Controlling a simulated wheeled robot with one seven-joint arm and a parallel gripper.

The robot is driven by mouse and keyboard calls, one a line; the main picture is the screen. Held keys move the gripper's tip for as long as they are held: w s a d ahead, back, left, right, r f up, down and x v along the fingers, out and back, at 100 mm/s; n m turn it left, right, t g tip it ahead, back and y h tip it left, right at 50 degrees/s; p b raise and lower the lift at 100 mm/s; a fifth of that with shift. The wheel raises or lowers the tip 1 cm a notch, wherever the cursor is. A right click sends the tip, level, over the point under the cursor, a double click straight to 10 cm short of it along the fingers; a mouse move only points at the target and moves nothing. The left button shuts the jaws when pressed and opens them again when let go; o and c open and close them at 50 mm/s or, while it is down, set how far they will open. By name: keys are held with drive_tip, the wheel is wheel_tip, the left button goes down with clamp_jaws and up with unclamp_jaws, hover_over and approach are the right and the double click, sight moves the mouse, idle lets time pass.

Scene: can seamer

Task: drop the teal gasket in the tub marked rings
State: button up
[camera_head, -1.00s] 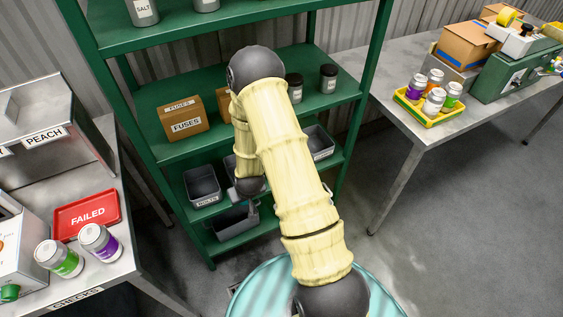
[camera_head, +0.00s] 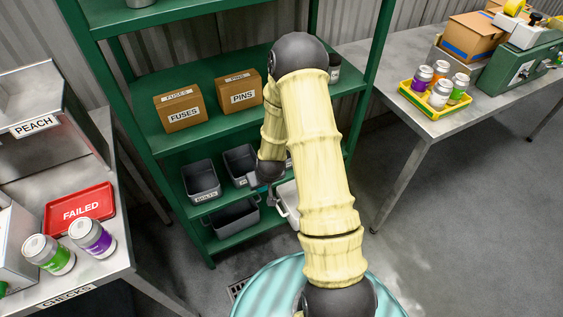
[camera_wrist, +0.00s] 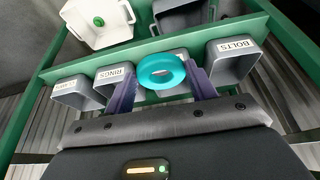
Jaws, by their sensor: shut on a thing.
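The tub marked RINGS (camera_wrist: 113,88) is a grey tub just left of the gasket there, partly covered by the left finger. The gasket appears in front of another grey tub, whose label it hides. In the head view my gripper (camera_head: 268,194) is small beside the shelf tubs; the gasket cannot be made out there, and the RINGS label cannot be read.
The BOLTS tub (camera_wrist: 234,61) is right of the gasket, and a further grey tub (camera_wrist: 75,93) stands left of RINGS. A white tub (camera_wrist: 99,24) holding a green round thing and a dark tub (camera_wrist: 186,16) sit on the lower shelf. The FUSES box (camera_head: 181,109) and PINS box (camera_head: 235,91) are above.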

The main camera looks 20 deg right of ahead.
drive_tip(key=s+d+f+n+b, duration=0.1)
drive_tip(key=s+d+b, duration=0.1)
drive_tip(key=d+b, duration=0.8)
drive_tip(key=s+d+f+n+y+b, duration=0.1)
drive_tip(key=s+d+b, duration=0.2)
drive_tip(key=d+b, duration=0.8)
drive_tip(key=shift+s+d+f, duration=0.2)
drive_tip(key=shift+s+d, duration=0.15)
drive_tip(key=shift+d, duration=0.7)
drive_tip(key=w+a+f+t+b, duration=0.1)
drive_tip(key=w+a+f+b, duration=0.1)
drive_tip(key=w, duration=0.8)
drive_tip(key=w+a+f+t+b, duration=0.2)
drive_tip(key=w+a+f, duration=0.1)
drive_tip(key=w, duration=0.8)
drive_tip(key=shift+w+y, duration=0.2)
drive_tip(key=shift+y, duration=0.2)
